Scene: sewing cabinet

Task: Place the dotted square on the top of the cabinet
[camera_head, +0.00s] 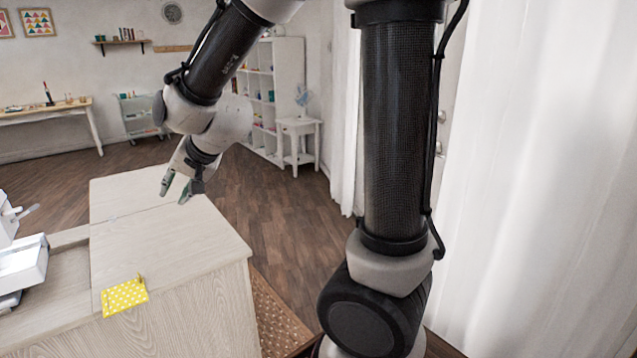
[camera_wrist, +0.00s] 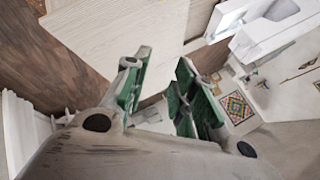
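The dotted square (camera_head: 125,296) is yellow with white dots. In the head view it lies at the near edge of the pale wooden cabinet (camera_head: 185,250), close to the front corner, and seems to hang partly over that edge. My gripper (camera_head: 175,190) is above the far part of the cabinet top, well beyond the square. Its fingers are apart with nothing between them; the wrist view also shows the open gripper (camera_wrist: 160,95) with green finger pads. The cabinet top (camera_wrist: 125,35) shows in the wrist view, but the square does not.
A white sewing machine (camera_head: 22,262) stands at the left in a recess of the cabinet. A white side table (camera_head: 299,128) and shelves stand behind. A brown woven mat (camera_head: 275,312) lies on the floor right of the cabinet. Most of the cabinet top is clear.

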